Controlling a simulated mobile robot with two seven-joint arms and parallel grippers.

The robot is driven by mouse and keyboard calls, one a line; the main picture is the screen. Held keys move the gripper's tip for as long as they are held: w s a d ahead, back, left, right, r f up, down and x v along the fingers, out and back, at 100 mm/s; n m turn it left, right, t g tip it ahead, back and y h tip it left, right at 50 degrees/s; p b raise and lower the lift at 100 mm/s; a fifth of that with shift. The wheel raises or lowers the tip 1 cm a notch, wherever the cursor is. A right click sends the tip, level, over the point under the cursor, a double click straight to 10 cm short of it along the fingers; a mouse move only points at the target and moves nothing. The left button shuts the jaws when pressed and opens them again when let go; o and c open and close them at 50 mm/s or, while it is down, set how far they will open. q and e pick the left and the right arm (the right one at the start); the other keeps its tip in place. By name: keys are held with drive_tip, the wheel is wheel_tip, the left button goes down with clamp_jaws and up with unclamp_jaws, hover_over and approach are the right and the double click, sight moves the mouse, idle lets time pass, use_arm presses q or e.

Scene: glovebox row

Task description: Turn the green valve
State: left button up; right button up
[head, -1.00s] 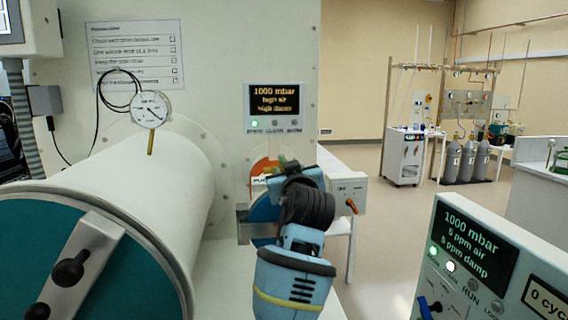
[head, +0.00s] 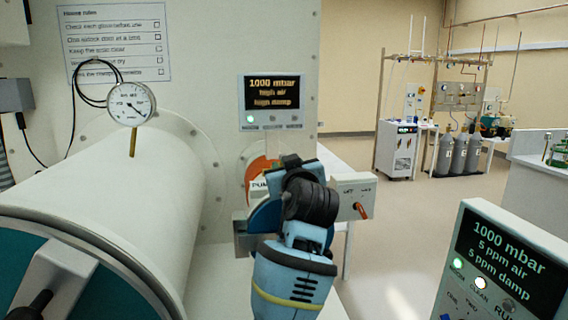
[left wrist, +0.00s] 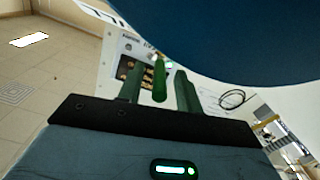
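The green valve shows in the left wrist view as a green lever (left wrist: 159,80), standing between the two dark fingers of my left gripper (left wrist: 160,84). A gap shows on each side of the lever, so the gripper looks open around it and not clamped. In the head view my left arm (head: 300,215) reaches up to the wall beside the airlock, and its wrist hides the valve and the fingertips. My right gripper is in neither view.
A white airlock cylinder (head: 105,215) with a pressure gauge (head: 131,104) fills the left. A display (head: 272,93) reads 1000 mbar, high air, high damp. A white box with an orange lever (head: 358,195) sits right of my wrist. Another display panel (head: 510,255) stands front right.

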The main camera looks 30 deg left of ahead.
use_arm(q)
drive_tip(key=shift+w+a, duration=0.15)
drive_tip(key=shift+w, duration=0.05)
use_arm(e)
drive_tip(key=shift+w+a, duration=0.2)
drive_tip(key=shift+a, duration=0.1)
use_arm(q)
drive_tip(key=shift+s, duration=0.15)
drive_tip(key=shift+c, duration=0.4)
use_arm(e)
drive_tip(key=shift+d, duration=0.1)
use_arm(q)
clamp_jaws()
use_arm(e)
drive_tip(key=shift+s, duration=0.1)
